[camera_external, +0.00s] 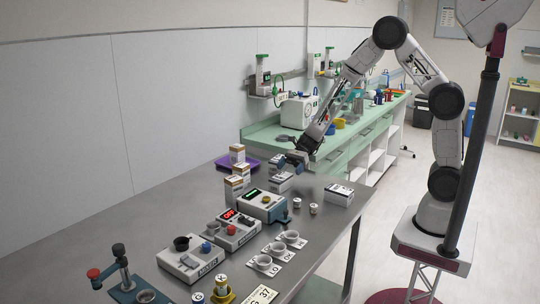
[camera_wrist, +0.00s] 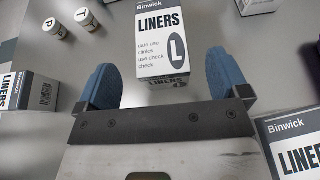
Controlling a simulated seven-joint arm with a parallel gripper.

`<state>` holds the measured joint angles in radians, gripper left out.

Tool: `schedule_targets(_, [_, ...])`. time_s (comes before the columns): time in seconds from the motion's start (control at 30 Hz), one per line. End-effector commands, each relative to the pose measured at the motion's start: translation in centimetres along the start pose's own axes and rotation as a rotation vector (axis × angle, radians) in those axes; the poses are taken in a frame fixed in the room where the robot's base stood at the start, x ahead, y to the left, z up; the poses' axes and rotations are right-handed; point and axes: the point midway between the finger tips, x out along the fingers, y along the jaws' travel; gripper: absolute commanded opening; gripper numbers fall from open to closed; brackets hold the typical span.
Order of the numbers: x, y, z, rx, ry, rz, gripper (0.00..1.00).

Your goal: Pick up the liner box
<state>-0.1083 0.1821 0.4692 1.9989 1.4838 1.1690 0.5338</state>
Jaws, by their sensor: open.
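Several white-and-grey liner boxes lie around my gripper. In the wrist view, one marked "LINERS L" (camera_wrist: 162,42) is straight ahead, its near end reaching between my open fingertips (camera_wrist: 160,82). Both blue fingers are spread, with clear gaps to the box's sides. A second liner box (camera_wrist: 28,92) is at the left and a third (camera_wrist: 295,145) at the lower right, both cut off by the frame. In the external view my gripper (camera_external: 295,159) is low over the counter, just above a white-and-grey box (camera_external: 280,182). Another such box (camera_external: 339,194) lies near the counter's right edge.
Two small lettered jars (camera_wrist: 70,24) stand upper left in the wrist view. In the external view, brown-and-white boxes (camera_external: 237,153), a purple tray (camera_external: 224,164) and a device with a green display (camera_external: 262,206) are close by. Grey counter (camera_external: 130,227) is bare at left.

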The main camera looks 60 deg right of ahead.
Motion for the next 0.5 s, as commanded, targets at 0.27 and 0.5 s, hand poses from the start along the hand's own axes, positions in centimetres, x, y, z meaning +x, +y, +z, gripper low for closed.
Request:
schedule_targets(0.27, [2.6, 0.0, -0.1, 0.0, 0.001, 0.002, 0.94])
schedule_targets(0.5, [4.6, 0.0, -0.2, 0.0, 0.0, 0.001, 0.94])
